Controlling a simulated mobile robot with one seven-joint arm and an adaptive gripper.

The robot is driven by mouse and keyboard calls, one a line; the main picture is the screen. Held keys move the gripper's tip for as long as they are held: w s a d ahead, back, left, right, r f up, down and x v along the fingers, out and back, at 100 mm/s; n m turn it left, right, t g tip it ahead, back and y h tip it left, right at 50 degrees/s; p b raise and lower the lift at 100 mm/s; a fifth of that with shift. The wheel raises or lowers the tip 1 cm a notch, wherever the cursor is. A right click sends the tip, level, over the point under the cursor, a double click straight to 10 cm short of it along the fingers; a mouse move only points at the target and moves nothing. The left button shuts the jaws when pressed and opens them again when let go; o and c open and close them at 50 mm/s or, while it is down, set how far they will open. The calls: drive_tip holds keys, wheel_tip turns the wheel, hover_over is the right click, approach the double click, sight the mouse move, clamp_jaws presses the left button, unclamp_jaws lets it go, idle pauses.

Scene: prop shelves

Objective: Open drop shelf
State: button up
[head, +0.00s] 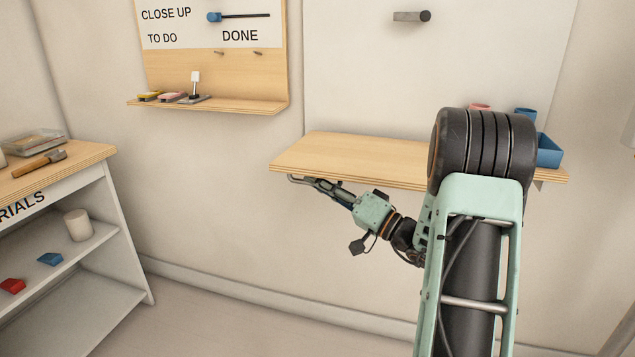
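The drop shelf (335,150) is a wooden board standing out level from a white wall panel (350,70). A small grey metal bracket or handle (304,180) shows under its front left edge. My gripper (318,186) is just below the shelf's front edge, close to that bracket. Its fingers are dark and small, and I cannot tell whether they touch the bracket or how far apart they are. My arm hides part of the shelf's right side.
Blue containers (549,151) and a pink item (480,106) stand on the shelf's right side. A dark peg (411,16) sticks out above. A wooden sign board with a ledge (240,105) is at upper left. A materials shelf unit (95,155) stands at left. The floor between is clear.

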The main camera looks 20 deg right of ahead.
drive_tip(key=o, duration=0.4)
drive_tip(key=shift+a+r, duration=0.1)
drive_tip(key=shift+r, duration=0.05)
drive_tip(key=v, duration=1.2)
